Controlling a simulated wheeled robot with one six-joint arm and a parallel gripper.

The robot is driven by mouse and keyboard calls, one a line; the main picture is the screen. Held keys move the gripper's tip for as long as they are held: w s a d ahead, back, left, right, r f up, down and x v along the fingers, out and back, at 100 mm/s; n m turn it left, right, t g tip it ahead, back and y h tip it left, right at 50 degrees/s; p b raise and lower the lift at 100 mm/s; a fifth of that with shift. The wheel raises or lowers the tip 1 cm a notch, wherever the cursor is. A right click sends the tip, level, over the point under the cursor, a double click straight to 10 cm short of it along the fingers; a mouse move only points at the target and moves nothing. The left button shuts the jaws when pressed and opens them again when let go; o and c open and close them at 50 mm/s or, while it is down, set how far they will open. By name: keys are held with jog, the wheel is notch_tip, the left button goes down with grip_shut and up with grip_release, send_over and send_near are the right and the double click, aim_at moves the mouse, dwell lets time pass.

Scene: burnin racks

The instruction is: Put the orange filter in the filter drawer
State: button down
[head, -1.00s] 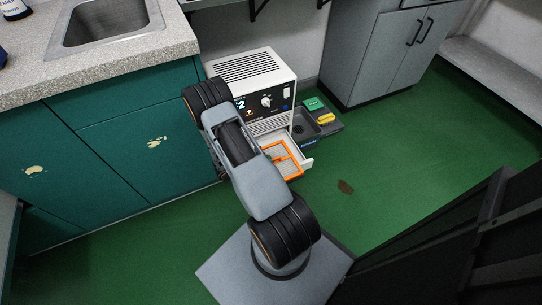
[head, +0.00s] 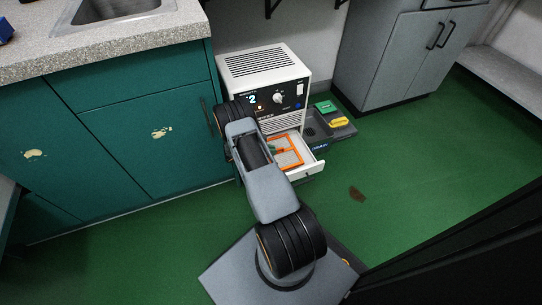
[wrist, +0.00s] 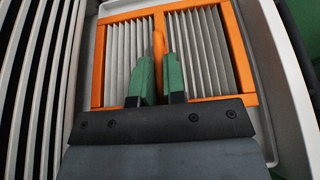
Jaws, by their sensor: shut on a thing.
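The orange filter (head: 289,153) is an orange frame with pale pleats, seen inside the open white filter drawer (head: 307,168) at the foot of the white machine. In the wrist view the filter (wrist: 247,72) lies within the drawer's pale walls (wrist: 282,75). My gripper (wrist: 160,70) has green fingers shut on the filter's orange middle bar. The gripper hides part of the bar and the near edge of the frame. In the head view my arm covers the drawer's left part. I cannot tell whether the filter touches the drawer floor.
The white machine (head: 262,66) with a lit display stands above the drawer. A dark tray (head: 340,131) holding a green block (head: 326,107) and a yellow block (head: 339,121) sits to its right. Teal cabinets (head: 140,140) stand left. Green floor on the right is mostly open, with a brown spot.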

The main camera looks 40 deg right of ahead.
jog(key=shift+f+b, duration=0.4)
jog(key=shift+f, duration=0.8)
jog(key=shift+f, duration=0.15)
jog(key=c, duration=1.2)
grip_release()
jog(key=shift+a+r, duration=0.1)
jog(key=shift+r, duration=0.15)
jog(key=p+v, duration=0.1)
jog(key=v, duration=1)
jog(key=shift+w+a, duration=0.15)
jog(key=shift+a, duration=0.25)
